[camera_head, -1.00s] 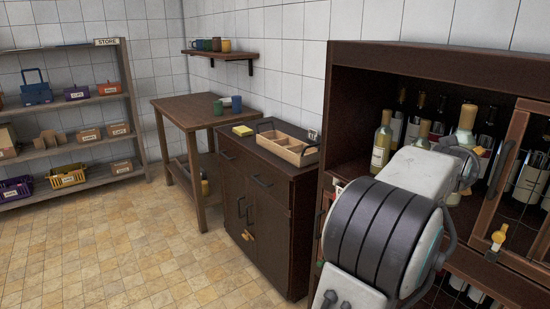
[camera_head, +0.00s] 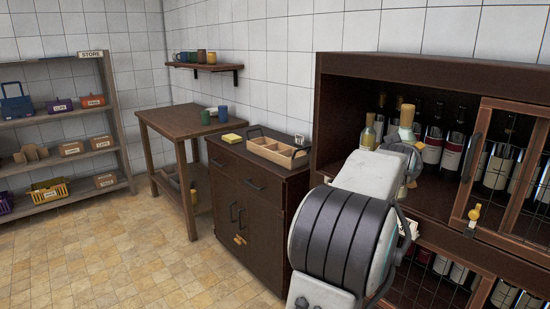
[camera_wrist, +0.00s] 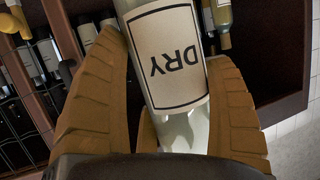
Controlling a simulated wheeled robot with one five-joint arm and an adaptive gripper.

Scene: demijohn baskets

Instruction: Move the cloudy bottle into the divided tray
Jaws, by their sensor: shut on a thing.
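My gripper (camera_wrist: 166,55) is shut on a pale, milky-looking bottle, the cloudy bottle (camera_wrist: 184,130), with a tan finger on either side. Its cream label reads DRY, upside down in the wrist view. In the head view the corked neck of the bottle (camera_head: 407,115) shows above my arm, in front of the open wine cabinet; most of its body is hidden. The divided tray (camera_head: 290,161), light wood with open compartments and a dark handle, sits on the dark low cabinet left of the wine cabinet. Its visible compartments look empty.
The wine cabinet (camera_head: 400,66) holds several dark bottles, and a yellowish bottle (camera_head: 368,134) stands near its left side. A yellow sponge-like block (camera_head: 232,138) lies left of the tray. The tiled floor at left is clear.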

